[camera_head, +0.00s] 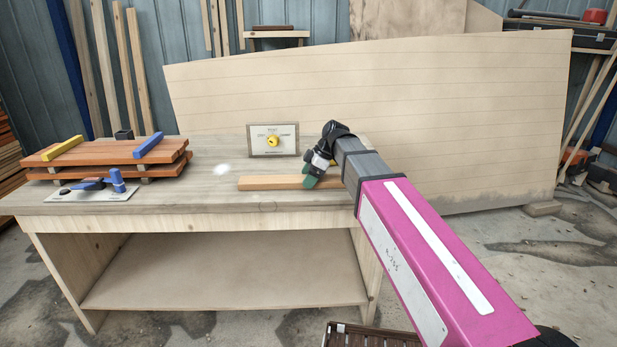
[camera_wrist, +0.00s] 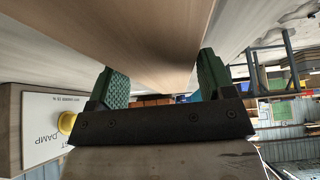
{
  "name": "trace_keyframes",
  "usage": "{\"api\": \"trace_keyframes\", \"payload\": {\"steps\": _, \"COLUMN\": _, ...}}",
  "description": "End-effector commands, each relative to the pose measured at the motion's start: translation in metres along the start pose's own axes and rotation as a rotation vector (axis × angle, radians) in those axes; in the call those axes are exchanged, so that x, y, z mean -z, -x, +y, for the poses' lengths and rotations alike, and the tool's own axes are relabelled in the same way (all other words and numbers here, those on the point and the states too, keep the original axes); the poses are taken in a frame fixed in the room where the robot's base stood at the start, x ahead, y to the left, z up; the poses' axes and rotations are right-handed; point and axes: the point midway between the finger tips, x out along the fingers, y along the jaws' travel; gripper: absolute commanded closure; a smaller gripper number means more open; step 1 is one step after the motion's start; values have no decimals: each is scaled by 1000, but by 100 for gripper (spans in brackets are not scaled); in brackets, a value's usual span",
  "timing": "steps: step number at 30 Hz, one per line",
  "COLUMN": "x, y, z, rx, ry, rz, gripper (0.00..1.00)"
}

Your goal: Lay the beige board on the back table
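The beige board (camera_head: 270,182), a pale narrow wooden bar, lies along the front right part of the wooden table (camera_head: 215,190). My gripper (camera_head: 311,182) points down at the board's right part from above. In the wrist view my gripper (camera_wrist: 163,82) has its two green fingers apart, with the board (camera_wrist: 150,45) running between them. Whether the fingers press on the board cannot be told. The arm hides the board's right end in the head view.
A signboard with a yellow knob (camera_head: 273,140) stands at the table's back. Stacked reddish boards (camera_head: 105,158) and a plate with a blue clamp (camera_head: 90,190) fill the left. A large curved panel (camera_head: 400,110) stands behind and right. A small shelf (camera_head: 275,35) is farther back.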

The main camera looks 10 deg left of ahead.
Motion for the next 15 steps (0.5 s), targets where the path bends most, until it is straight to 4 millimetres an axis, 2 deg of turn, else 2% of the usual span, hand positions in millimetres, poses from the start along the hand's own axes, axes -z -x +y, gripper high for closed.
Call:
{"api": "trace_keyframes", "payload": {"steps": 11, "x": 1, "y": 2, "z": 0, "rx": 0, "ry": 0, "rz": 0, "gripper": 9}}
{"api": "trace_keyframes", "payload": {"steps": 15, "x": 1, "y": 13, "z": 0, "rx": -1, "ry": 0, "rz": 0, "gripper": 9}}
